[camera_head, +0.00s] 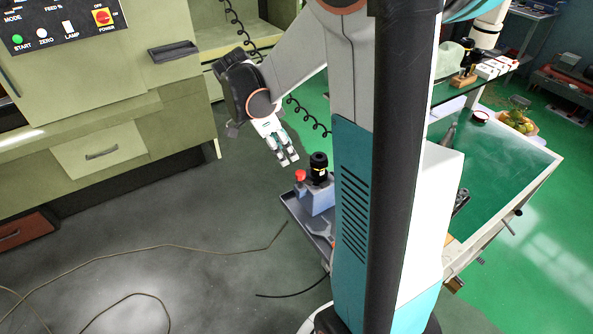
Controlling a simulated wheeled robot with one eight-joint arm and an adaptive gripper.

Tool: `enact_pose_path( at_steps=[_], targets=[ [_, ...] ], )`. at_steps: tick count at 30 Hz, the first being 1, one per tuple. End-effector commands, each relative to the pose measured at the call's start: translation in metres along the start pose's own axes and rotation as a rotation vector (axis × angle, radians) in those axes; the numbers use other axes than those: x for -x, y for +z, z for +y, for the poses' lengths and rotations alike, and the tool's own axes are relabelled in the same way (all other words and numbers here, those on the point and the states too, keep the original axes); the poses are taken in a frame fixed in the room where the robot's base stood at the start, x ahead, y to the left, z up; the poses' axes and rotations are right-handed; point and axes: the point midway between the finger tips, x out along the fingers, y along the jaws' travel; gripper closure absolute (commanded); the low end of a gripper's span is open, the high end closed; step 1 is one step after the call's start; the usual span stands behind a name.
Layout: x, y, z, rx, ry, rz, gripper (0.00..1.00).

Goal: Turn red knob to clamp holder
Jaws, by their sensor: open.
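The red knob (299,175) sits on the upper left side of a grey-blue clamping block (318,199). A black tool holder (319,165) with a thin yellow band stands upright in the block. My gripper (289,161) is open and empty, above and slightly left of the knob, its fingers pointing down and to the right. A small gap shows between the fingertips and the knob. Whether the holder is clamped cannot be told from this view.
The block stands on a grey tray (291,205) at the cart's left end. My arm column hides the cart's middle. The machine's control panel (60,22) is upper left. Cables lie on the floor.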

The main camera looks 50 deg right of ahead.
Motion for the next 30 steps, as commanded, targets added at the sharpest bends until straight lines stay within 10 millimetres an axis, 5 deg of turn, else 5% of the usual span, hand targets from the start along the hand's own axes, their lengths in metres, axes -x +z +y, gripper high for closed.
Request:
enact_pose_path(
  at_steps=[15,30],
  targets=[
    [-0.093,0.001,0.0,0.0,0.001,-0.001,0.56],
    [-0.104,0.0,0.0,0.002,0.0,-0.001,0.6]
  ],
)
